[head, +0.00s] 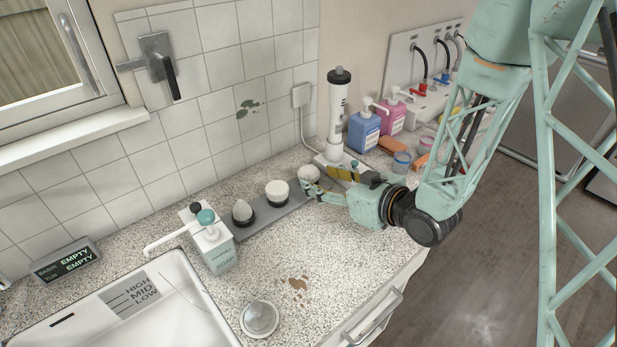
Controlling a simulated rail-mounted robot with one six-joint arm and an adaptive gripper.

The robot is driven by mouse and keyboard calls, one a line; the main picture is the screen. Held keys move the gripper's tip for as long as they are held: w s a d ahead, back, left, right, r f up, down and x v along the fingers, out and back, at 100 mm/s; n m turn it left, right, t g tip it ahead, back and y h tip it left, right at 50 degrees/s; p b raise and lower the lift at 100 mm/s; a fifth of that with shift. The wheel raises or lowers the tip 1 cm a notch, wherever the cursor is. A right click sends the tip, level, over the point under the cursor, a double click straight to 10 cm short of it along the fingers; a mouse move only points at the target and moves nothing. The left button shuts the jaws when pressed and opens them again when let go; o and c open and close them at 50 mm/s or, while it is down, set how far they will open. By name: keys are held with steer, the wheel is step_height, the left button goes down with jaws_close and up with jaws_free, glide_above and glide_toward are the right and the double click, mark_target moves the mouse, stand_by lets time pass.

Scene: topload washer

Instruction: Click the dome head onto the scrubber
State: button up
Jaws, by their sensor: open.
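The scrubber (337,108) is a tall white cylinder with a black cap, standing upright in a white base near the back wall. Three brush heads with dark collars sit in a row on a grey tray (262,222). The left head (242,211) has a rounded, slightly pointed top. The middle head (277,190) is wider and flatter. The right head (309,175) is pale and partly hidden by my gripper (312,185); I cannot tell for sure which one is the dome. My gripper is open, its fingers by the right head; contact is unclear.
A soap dispenser (211,245) stands left of the tray, near the sink (125,308). Blue (363,130) and pink (391,114) bottles and small jars stand right of the scrubber. A round drain cover (259,318) and brown stain lie on clear counter in front.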

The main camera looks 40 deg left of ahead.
mark_target(309, 174)
steer(key=shift+w+a, duration=0.1)
steer(key=shift+a, duration=0.2)
steer(key=shift+a+f, duration=0.1)
steer(key=shift+b+x, duration=0.5)
steer(key=shift+x, duration=1.95)
steer(key=c, duration=0.9)
